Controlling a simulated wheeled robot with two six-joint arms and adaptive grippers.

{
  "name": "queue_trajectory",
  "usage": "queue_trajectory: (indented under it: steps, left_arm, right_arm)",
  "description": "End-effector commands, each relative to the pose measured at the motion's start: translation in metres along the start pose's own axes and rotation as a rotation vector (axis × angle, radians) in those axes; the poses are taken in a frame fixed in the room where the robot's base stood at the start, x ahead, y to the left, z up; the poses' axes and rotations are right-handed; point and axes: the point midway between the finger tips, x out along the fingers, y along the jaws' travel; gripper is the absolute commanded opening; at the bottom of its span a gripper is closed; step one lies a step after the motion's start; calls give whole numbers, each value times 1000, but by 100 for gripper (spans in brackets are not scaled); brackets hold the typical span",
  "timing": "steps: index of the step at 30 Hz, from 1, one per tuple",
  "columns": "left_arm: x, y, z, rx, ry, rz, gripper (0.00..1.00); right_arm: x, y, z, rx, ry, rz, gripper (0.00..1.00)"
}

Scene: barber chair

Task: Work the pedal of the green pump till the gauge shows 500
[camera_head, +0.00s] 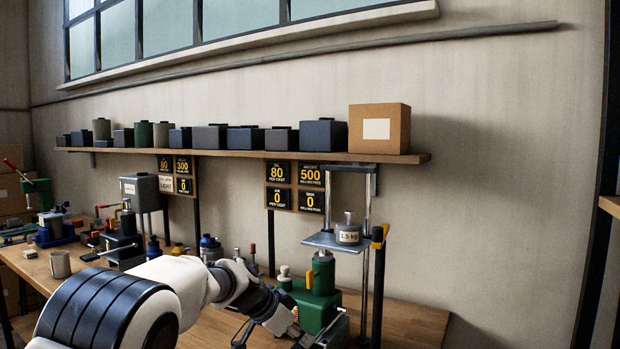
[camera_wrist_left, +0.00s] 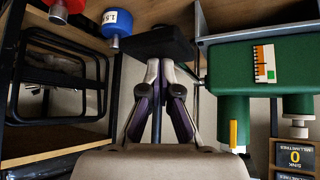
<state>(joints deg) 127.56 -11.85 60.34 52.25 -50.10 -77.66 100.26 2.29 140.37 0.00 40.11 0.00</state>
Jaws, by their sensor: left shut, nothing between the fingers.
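The green pump (camera_head: 317,303) stands on the bench at the right, with a yellow mark on its column; its green body also shows in the left wrist view (camera_wrist_left: 232,62). A dark pedal-like pad (camera_wrist_left: 160,42) juts from beside it. On the wall board, the upper right plate reads 500 millimetres (camera_head: 311,176) and the plate below it reads 0 (camera_head: 311,201). My left gripper (camera_wrist_left: 165,66) is shut and empty, its fingertips close to the dark pad; I cannot tell whether they touch. My right gripper is not in view.
A raised platform (camera_head: 330,243) holds a labelled weight (camera_head: 348,231) above the pump. A dark post (camera_head: 378,285) stands just right of it. A blue weight (camera_wrist_left: 117,22) and a red one (camera_wrist_left: 60,12) stand near the gripper. The bench's right end (camera_head: 420,325) is clear.

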Motion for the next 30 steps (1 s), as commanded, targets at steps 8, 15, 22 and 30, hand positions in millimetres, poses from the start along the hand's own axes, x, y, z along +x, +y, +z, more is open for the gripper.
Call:
queue_trajectory:
  steps: [8,15,22,30]
  left_arm:
    - [-3,2,1,-1,0,0,0]
    - [-17,2,-12,1,2,-1,0]
    - [-42,2,-36,1,1,-1,0]
    - [-47,2,-40,0,0,0,0]
  right_arm:
    - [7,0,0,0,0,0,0]
    - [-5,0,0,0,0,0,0]
    - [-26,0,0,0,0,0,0]
    - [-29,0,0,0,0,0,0]
